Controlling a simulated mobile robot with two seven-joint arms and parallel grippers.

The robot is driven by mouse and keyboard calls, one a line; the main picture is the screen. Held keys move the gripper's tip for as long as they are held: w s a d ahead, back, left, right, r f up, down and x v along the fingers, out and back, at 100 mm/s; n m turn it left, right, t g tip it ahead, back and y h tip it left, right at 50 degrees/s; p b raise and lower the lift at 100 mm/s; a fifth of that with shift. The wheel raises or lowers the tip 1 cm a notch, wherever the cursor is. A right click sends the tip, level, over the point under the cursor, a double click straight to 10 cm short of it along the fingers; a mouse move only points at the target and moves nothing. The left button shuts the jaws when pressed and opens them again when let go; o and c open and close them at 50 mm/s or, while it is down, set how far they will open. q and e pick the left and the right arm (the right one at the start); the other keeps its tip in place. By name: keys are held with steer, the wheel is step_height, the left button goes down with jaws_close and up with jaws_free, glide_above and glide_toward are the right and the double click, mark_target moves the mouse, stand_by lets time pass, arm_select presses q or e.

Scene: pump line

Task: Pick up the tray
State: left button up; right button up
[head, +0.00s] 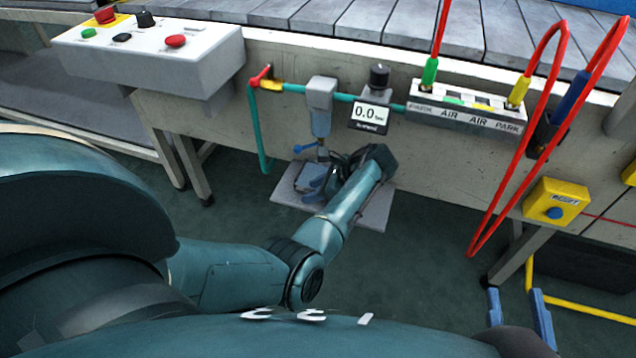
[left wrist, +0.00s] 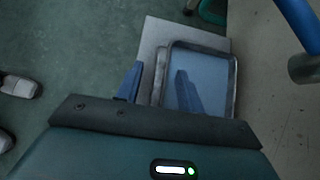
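The tray (left wrist: 233,75) is a shallow metal pan with a raised rim, lying on a flat grey plate (left wrist: 157,35) on the floor. In the head view the plate (head: 375,212) shows below the pipe line, and my left arm hides much of the tray. My left gripper (left wrist: 160,80) points down at the tray, fingers apart. One finger is outside the tray's left wall and the other is over its inside; I cannot tell whether either touches it. My right gripper (head: 518,308) is open and empty at the bottom right of the head view, far from the tray.
A drain valve with a blue lever (head: 305,148) hangs from the filter (head: 321,100) just above the tray. The gauge (head: 369,117) and air manifold (head: 466,109) are on the bench side. Red hoses (head: 497,205) loop down at right.

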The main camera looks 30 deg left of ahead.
arm_select(q)
jaws_close()
steer(key=shift+r, duration=0.15)
stand_by(0.4)
